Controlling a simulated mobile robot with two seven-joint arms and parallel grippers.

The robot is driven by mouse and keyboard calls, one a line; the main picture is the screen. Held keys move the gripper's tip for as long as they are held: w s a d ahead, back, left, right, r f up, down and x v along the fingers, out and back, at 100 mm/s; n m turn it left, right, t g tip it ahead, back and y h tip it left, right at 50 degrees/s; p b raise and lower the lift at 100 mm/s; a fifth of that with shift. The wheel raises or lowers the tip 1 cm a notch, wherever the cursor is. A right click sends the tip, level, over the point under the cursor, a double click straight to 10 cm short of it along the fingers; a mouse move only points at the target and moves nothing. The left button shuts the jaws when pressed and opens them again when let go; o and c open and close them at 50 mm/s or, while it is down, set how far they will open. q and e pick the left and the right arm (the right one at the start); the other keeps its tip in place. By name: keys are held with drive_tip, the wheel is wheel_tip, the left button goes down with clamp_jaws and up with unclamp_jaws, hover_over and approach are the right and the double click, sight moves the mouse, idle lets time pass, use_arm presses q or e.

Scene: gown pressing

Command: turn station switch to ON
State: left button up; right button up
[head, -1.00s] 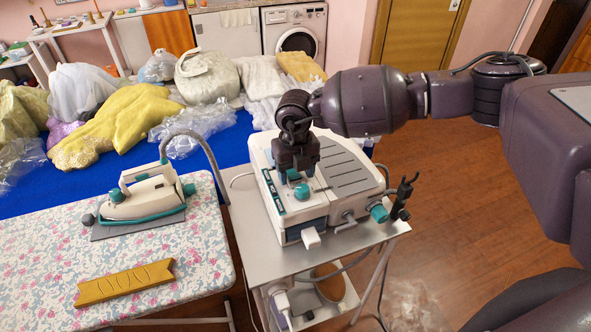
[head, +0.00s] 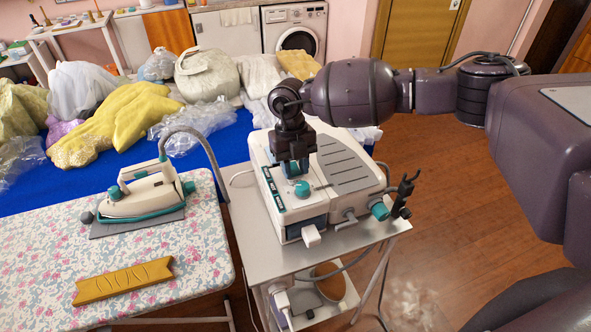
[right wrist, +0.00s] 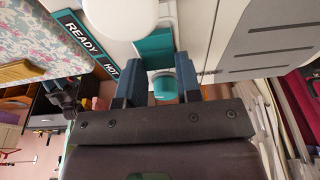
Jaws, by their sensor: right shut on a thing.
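The pressing station (head: 348,172) is a white box with a grey ribbed top, standing on a small trolley. My right gripper (head: 294,172) points down at its left part, with its fingers closed around a small teal switch (right wrist: 164,86) in the right wrist view. A round teal knob (head: 302,188) shows just in front of the fingers in the head view; I cannot tell whether it is the same piece. A label strip (right wrist: 85,38) reading READY and HOT lies beside the fingers. The switch position cannot be read. My left gripper is not in view.
The trolley (head: 262,262) has cables hanging at its side. An iron (head: 140,197) rests on a dark pad on the flowered board (head: 45,250), with a yellow piece (head: 122,281) nearer me. Bagged garments lie on the blue table (head: 215,155) behind.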

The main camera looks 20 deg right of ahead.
drive_tip(key=shift+w+g+b, duration=0.35)
drive_tip(key=shift+g+b, duration=0.05)
drive_tip(key=shift+g, duration=0.6)
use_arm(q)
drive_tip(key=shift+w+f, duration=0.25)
use_arm(e)
drive_tip(key=shift+r, duration=0.15)
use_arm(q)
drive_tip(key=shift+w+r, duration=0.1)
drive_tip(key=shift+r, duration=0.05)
use_arm(e)
drive_tip(key=shift+g, duration=0.3)
drive_tip(key=o, duration=0.9)
drive_tip(key=shift+w+r, duration=0.25)
drive_tip(key=shift+r, duration=0.15)
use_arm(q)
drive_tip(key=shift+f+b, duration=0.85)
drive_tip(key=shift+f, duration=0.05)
use_arm(e)
drive_tip(key=v, duration=1)
